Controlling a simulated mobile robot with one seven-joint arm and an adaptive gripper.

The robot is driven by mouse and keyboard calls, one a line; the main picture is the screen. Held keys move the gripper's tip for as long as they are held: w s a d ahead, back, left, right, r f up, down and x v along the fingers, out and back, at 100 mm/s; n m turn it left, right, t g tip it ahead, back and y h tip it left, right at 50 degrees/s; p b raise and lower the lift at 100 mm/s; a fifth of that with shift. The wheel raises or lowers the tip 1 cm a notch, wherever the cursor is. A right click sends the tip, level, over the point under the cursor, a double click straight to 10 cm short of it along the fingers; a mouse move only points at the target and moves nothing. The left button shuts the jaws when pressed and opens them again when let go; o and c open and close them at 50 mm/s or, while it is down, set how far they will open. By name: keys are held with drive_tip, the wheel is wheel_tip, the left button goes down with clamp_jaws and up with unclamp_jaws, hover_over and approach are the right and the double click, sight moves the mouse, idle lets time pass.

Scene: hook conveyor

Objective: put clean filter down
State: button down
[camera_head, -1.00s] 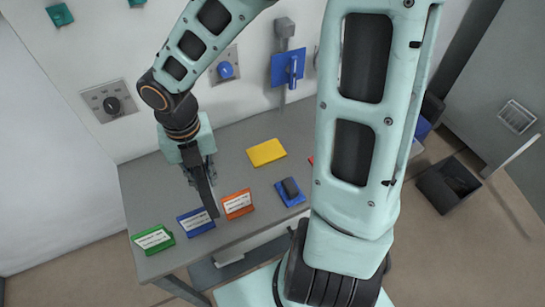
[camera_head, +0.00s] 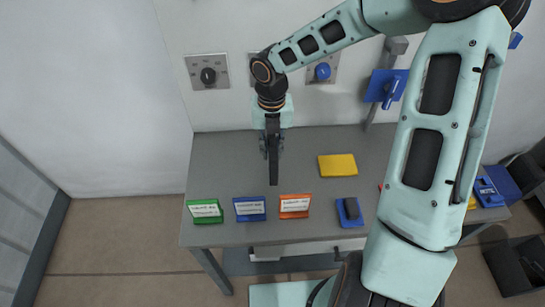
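My gripper (camera_head: 273,178) points down over the back left of the grey table (camera_head: 225,160). I see it side-on as one narrow dark shape, so I cannot tell whether its fingers are open or shut, or whether it holds a thin dark piece. No object is clearly recognisable as the clean filter. A green labelled stand (camera_head: 205,211), a blue one (camera_head: 249,208) and an orange one (camera_head: 295,206) stand in a row along the front of the table. My gripper is behind the blue and orange ones.
A flat yellow piece (camera_head: 338,165) lies right of my gripper. A blue base with a black block (camera_head: 350,211) is at the front. The wall behind carries a black knob (camera_head: 208,76), a blue button (camera_head: 323,71) and a blue lever panel (camera_head: 385,86).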

drive_tip(key=shift+w+f, duration=0.85)
drive_tip(key=shift+f, duration=0.3)
drive_tip(key=shift+d+f, duration=0.1)
drive_tip(key=shift+f, duration=1.35)
drive_tip(key=shift+f, duration=0.2)
drive_tip(key=c, duration=1.8)
unclamp_jaws()
drive_tip(key=shift+c, duration=0.2)
wheel_tip(320, 180, up, 12)
drive_tip(key=shift+r+p, duration=0.2)
drive_tip(key=shift+p, duration=0.2)
drive_tip(key=shift+w, duration=0.1)
